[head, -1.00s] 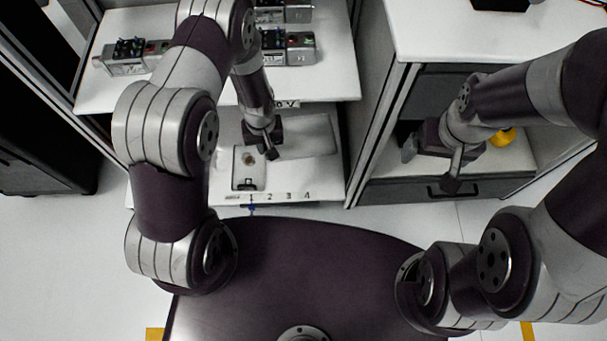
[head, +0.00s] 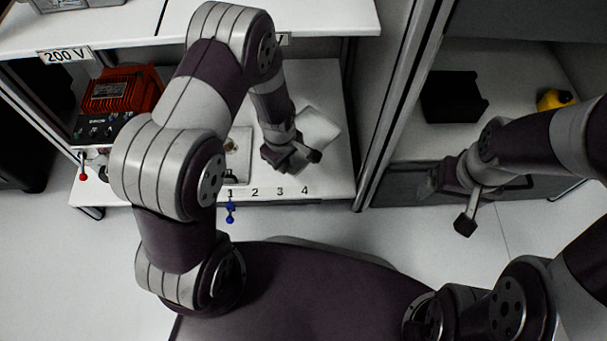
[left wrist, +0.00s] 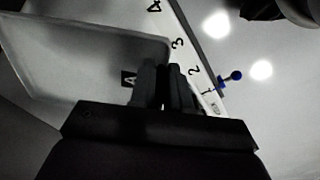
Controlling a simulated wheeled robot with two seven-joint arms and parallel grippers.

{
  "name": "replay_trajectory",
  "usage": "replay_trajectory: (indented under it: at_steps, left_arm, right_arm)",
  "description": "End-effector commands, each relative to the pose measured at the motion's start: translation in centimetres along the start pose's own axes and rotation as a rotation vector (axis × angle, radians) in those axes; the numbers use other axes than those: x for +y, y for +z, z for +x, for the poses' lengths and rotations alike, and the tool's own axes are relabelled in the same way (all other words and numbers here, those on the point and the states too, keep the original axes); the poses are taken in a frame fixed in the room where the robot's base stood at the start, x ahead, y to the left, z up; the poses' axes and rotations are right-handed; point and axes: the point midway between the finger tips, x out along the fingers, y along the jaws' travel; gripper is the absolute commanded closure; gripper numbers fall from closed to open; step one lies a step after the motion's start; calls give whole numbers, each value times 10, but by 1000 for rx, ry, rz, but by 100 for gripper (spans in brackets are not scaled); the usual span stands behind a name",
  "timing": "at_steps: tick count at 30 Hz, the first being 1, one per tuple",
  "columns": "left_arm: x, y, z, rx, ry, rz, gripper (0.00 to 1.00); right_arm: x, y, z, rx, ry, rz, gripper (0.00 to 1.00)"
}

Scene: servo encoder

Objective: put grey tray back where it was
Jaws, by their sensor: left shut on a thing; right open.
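The grey tray (head: 318,127) is at the middle shelf, above the number strip, partly hidden behind my left gripper (head: 292,157). In the left wrist view the tray (left wrist: 85,60) is a shallow, rimmed, empty-looking box, with a small "A" label by its rim. My left gripper (left wrist: 165,85) is shut on the tray's near edge. Whether the tray touches the shelf is unclear. My right gripper (head: 452,208) is open and empty, in front of the right cabinet.
A pale tray (head: 238,145) with a small brownish item sits left of it, partly hidden by my arm. The shelf edge carries numbers 1 to 4 (head: 280,191). A red device (head: 120,97) stands left. A black block (head: 452,97) and a yellow object (head: 555,99) are in the right cabinet.

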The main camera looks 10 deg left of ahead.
Motion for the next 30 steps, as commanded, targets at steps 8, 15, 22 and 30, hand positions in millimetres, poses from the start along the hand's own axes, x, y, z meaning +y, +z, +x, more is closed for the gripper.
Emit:
replay_trajectory:
  at_steps: [8,15,22,30]
  left_arm:
    - [-3,0,67,0,0,3,100]
    - [-4,0,92,0,-1,5,100]
    - [-5,0,92,0,-1,5,100]
    - [-5,0,93,0,-2,5,58]
  right_arm:
    - [0,6,52,-1,0,0,10]
    - [0,8,70,-1,0,0,10]
    - [0,8,69,-1,0,0,10]
    - [0,8,69,-1,0,0,10]
